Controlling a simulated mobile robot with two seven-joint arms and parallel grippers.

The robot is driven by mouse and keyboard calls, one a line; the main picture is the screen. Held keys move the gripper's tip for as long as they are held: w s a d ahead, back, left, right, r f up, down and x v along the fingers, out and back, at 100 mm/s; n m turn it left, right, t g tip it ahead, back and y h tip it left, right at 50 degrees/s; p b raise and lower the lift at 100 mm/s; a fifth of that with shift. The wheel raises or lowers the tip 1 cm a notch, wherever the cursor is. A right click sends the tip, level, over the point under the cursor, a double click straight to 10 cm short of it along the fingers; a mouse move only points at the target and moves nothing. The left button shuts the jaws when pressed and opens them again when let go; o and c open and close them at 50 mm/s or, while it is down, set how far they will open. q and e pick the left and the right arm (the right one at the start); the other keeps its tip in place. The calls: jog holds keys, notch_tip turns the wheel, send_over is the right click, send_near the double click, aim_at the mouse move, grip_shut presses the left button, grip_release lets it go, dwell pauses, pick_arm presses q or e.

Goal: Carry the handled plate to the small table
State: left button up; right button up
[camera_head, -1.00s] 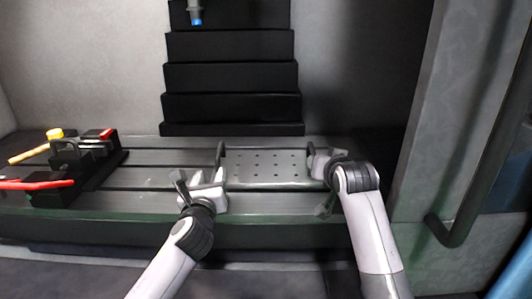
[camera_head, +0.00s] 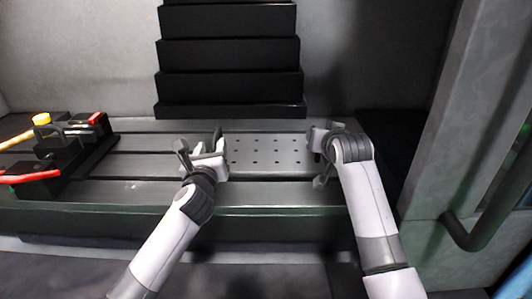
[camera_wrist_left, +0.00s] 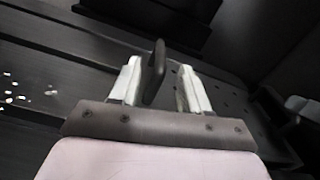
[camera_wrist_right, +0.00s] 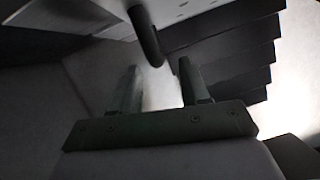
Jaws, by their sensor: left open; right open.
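The handled plate (camera_head: 268,151) is a flat grey plate with rows of holes, lying on the slotted machine table (camera_head: 140,165). Its left handle (camera_head: 217,140) is dark and stands up at the left end. My left gripper (camera_head: 203,148) is open there; in the left wrist view the handle (camera_wrist_left: 154,72) stands between its two fingers (camera_wrist_left: 158,85). My right gripper (camera_head: 318,157) is at the plate's right end and hides that handle in the head view. In the right wrist view a dark handle (camera_wrist_right: 146,37) is just beyond the open fingers (camera_wrist_right: 158,80). The small table is not identifiable.
A black stepped block (camera_head: 228,55) rises behind the plate. A black holder (camera_head: 85,155) with a red-handled tool (camera_head: 30,177) and a yellow-topped tool (camera_head: 41,119) stands at the left. A grey pillar with a dark bar handle (camera_head: 480,235) is at the right.

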pick_arm(q)
jog(key=shift+w, duration=2.75)
pick_arm(e)
jog(key=shift+x, duration=2.8)
pick_arm(q)
jog(key=shift+c, duration=0.3)
pick_arm(e)
jog(key=shift+c, duration=0.3)
pick_arm(q)
grip_shut()
pick_arm(e)
grip_shut()
pick_arm(q)
jog(key=shift+d, duration=0.2)
pick_arm(e)
jog(key=shift+a, duration=0.15)
